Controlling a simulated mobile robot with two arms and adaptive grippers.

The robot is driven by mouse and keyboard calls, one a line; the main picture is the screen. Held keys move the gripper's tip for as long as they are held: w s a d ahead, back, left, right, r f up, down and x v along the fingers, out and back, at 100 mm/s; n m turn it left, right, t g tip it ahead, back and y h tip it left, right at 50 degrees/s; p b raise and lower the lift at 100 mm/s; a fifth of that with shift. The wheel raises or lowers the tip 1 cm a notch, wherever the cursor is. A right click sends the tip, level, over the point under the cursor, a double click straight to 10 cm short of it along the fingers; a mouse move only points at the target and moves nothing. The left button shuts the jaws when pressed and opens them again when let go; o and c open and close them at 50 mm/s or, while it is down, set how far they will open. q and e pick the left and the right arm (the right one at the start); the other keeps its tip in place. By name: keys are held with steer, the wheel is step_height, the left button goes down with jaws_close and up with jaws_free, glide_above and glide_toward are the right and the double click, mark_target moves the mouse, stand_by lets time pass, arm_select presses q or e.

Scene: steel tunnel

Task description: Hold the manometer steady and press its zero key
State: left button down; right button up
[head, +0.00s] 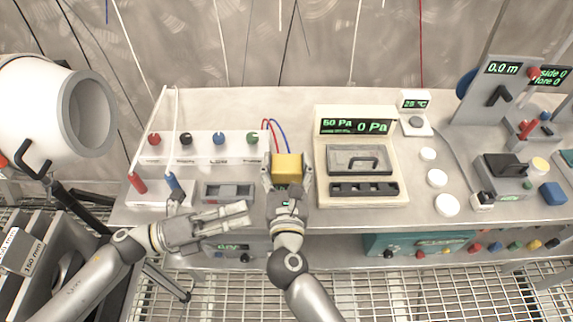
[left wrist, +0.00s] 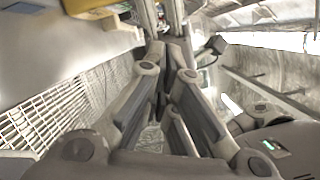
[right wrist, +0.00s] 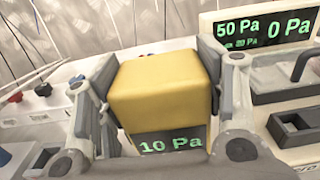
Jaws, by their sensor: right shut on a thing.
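The manometer (head: 287,168) is a small yellow box on the bench, with a red and a blue hose behind it. My right gripper (head: 287,185) is shut on its two sides. In the right wrist view the yellow manometer (right wrist: 165,88) fills the space between the fingers, and its display reads 10 Pa. My left gripper (head: 246,213) is left of the right gripper, over the bench's front edge, pointing right, with its fingers together and empty. The left wrist view shows the left gripper's fingers (left wrist: 162,30) close together. I cannot make out the zero key.
A cream console (head: 357,112) reading 50 Pa and 0 Pa stands right of the manometer. A white socket strip (head: 205,158) with coloured knobs lies behind left. A grey switch box (head: 228,192) sits left of the manometer. White round buttons (head: 437,178) are farther right.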

arm_select(q)
steer(key=w+a+f+n+t+y, duration=0.1)
steer(key=w+a+t+y, duration=0.1)
steer(key=w, duration=0.1)
steer(key=w+a+f+n+t+y, duration=0.1)
steer(key=w+a+t+y, duration=0.1)
steer(key=w, duration=0.2)
steer(key=w+a+f+t+y, duration=0.1)
steer(key=w+a+t, duration=0.2)
steer(key=w, duration=0.1)
steer(key=shift+w+n+y, duration=0.15)
steer(key=shift+n+y, duration=0.25)
steer(key=shift+d, duration=4.3)
steer(key=shift+d, duration=0.1)
steer(key=shift+d, duration=0.35)
steer(key=shift+a, duration=0.45)
steer(key=shift+a, duration=3.05)
